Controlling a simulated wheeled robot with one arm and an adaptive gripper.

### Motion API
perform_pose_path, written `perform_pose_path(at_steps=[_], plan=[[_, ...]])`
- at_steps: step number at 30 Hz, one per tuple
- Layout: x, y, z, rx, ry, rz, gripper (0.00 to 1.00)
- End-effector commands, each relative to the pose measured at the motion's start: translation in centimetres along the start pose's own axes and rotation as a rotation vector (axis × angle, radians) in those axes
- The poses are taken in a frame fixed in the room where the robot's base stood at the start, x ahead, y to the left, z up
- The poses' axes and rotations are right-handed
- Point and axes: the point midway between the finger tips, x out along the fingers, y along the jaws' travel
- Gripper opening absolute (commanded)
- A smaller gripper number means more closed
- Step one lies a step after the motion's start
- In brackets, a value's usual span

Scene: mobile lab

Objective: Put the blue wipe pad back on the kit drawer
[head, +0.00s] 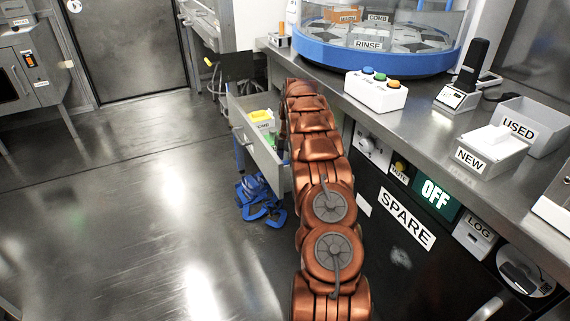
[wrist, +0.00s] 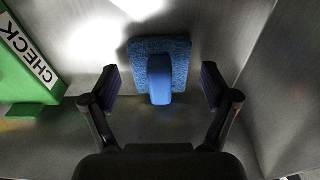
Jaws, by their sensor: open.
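The blue wipe pad (wrist: 158,62) rests on a bare metal surface in the wrist view, its blue grip block (wrist: 160,82) toward me. My gripper (wrist: 160,88) is open, with one finger on each side of the pad and gaps between; nothing is held. A metal wall rises at the right, so this looks like the inside of the kit drawer. In the head view the open drawer (head: 239,121) sticks out below the counter. There my arm hides my gripper and the pad.
A green block marked CHECK (wrist: 28,68) stands left of my gripper in the wrist view. A yellow-topped item (head: 261,116) sits in the drawer. A blue coiled item (head: 258,197) lies on the floor below it. The floor at left is clear.

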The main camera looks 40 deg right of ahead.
Motion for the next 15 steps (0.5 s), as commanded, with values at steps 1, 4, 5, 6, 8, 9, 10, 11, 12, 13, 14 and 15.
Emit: perform_pose_path(at_steps=[1, 4, 5, 6, 8, 9, 10, 11, 12, 13, 14, 15], plan=[[0.0, 0.0, 0.0, 0.000, 0.000, 0.000, 0.87], [0.0, 0.0, 0.0, 0.000, 0.000, 0.000, 0.87], [0.0, 0.0, 0.0, 0.000, 0.000, 0.000, 0.87], [0.0, 0.0, 0.0, 0.000, 0.000, 0.000, 0.87], [0.0, 0.0, 0.0, 0.000, 0.000, 0.001, 0.87], [0.0, 0.0, 0.0, 0.001, 0.000, 0.001, 0.87], [0.0, 0.0, 0.1, 0.001, -0.001, 0.001, 0.87], [-0.1, 0.0, 0.1, 0.001, -0.001, 0.002, 0.87], [-0.1, 0.0, 0.1, 0.002, -0.001, 0.002, 0.87], [-0.1, 0.0, 0.2, 0.002, -0.002, 0.003, 0.87], [-0.3, 0.0, 0.1, 0.002, -0.002, 0.003, 0.87], [-1.0, 0.1, 0.0, 0.001, -0.002, 0.004, 0.87]])
